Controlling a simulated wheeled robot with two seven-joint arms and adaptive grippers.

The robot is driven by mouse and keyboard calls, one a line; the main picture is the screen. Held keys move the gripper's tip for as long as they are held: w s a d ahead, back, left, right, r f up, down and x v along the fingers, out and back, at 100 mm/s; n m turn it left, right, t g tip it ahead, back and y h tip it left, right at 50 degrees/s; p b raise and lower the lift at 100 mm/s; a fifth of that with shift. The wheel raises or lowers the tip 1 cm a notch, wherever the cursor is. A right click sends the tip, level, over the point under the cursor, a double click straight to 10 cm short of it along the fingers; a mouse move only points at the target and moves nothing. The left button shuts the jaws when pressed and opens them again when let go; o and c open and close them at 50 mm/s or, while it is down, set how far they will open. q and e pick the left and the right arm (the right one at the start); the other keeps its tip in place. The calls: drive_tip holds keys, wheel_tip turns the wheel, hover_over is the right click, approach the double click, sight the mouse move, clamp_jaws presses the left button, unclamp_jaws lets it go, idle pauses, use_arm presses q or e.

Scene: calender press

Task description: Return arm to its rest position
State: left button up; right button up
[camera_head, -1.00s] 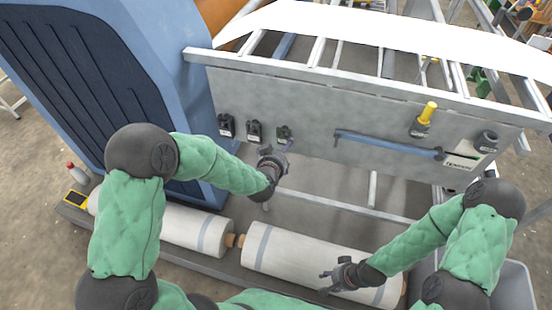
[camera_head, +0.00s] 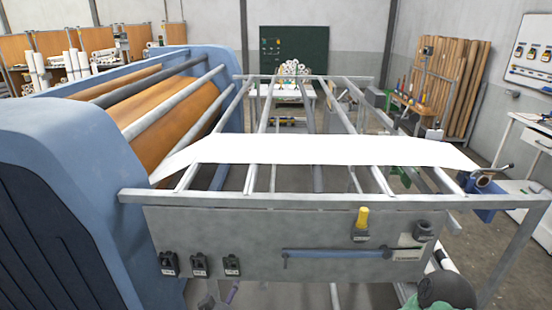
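My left gripper (camera_head: 217,296) shows only in part at the bottom edge, just below the black switches (camera_head: 200,265) on the grey front panel (camera_head: 330,225). It is cut off, and I cannot tell whether its fingers are open or shut. Of my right arm, only a dark joint and a bit of green sleeve (camera_head: 445,292) show at the bottom right, below the panel's right end. My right gripper is below the picture.
The blue press housing (camera_head: 70,190) stands at the left with an orange roller (camera_head: 170,112). A white sheet (camera_head: 320,150) lies across the metal rails. The panel carries a yellow knob (camera_head: 362,218) and a blue bar (camera_head: 330,253). A dark green board (camera_head: 293,53) hangs on the back wall.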

use_arm(q)
drive_tip(key=s+d+f+n+g+h, duration=0.1)
drive_tip(key=s+d+f+g+h, duration=0.1)
drive_tip(key=s+f+g, duration=0.4)
drive_tip(key=s+d+f+n+g+h, duration=0.1)
drive_tip(key=s+d+f+g, duration=0.3)
drive_tip(key=s+f, duration=1.2)
wheel_tip(320, 180, down, 6)
drive_tip(key=shift+r+g+h, duration=0.1)
drive_tip(key=shift+g+h, duration=0.3)
drive_tip(key=shift+g, duration=0.8)
